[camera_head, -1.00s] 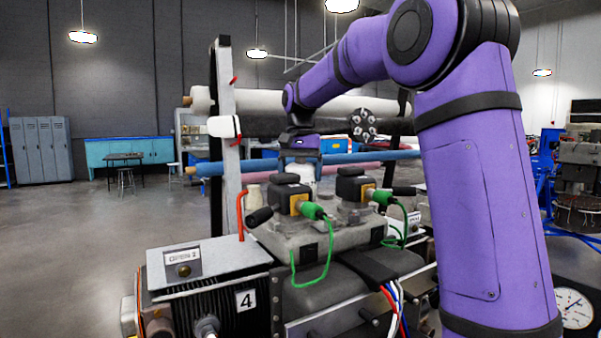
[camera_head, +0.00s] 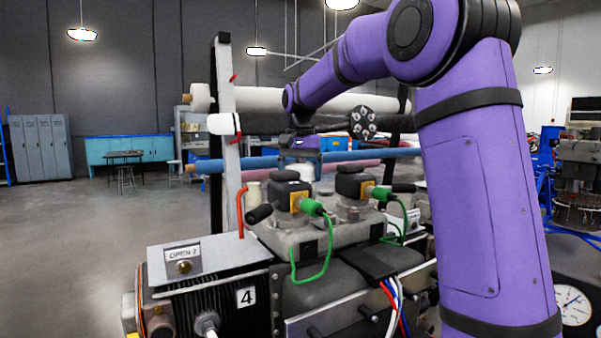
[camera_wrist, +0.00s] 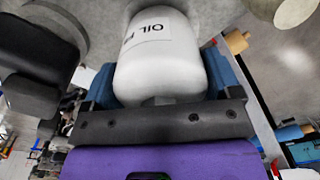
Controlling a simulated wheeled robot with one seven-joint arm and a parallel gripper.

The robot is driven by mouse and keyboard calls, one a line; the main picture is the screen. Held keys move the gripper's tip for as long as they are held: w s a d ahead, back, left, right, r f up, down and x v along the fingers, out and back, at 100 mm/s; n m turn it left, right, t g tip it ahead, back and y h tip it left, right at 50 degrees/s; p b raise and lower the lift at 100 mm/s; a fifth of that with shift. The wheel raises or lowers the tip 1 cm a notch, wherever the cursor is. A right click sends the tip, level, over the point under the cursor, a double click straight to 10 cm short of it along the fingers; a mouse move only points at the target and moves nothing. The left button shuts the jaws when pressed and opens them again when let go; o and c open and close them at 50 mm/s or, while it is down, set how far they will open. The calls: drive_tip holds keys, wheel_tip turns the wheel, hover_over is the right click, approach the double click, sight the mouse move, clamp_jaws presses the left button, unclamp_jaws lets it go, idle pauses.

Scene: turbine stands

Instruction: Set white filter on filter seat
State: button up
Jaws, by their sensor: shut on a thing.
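The white filter (camera_wrist: 158,62), a rounded canister with partly visible lettering beginning "OIL", fills the upper middle of the wrist view. My gripper (camera_wrist: 162,85) is shut on it, with a blue finger on each side. In the head view my gripper (camera_head: 299,160) is behind the black-capped valves on the machine. The white filter (camera_head: 300,172) shows there only in part, upright below the gripper. I cannot make out the filter seat. A grey surface (camera_wrist: 95,14) lies beyond the filter in the wrist view, and whether the filter touches it cannot be told.
Two black-capped valves (camera_head: 293,193) with green cables stand in front of the gripper. A small cream-coloured object (camera_head: 253,192) stands to their left. A white post (camera_head: 229,140) and a rack of long rolls (camera_head: 340,103) are around the gripper. Open floor (camera_head: 75,235) lies at left.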

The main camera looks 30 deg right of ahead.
drive_tip(key=shift+f, duration=0.45)
drive_tip(key=o, duration=1.4)
drive_tip(key=shift+c, duration=0.2)
drive_tip(key=shift+r, duration=3.65)
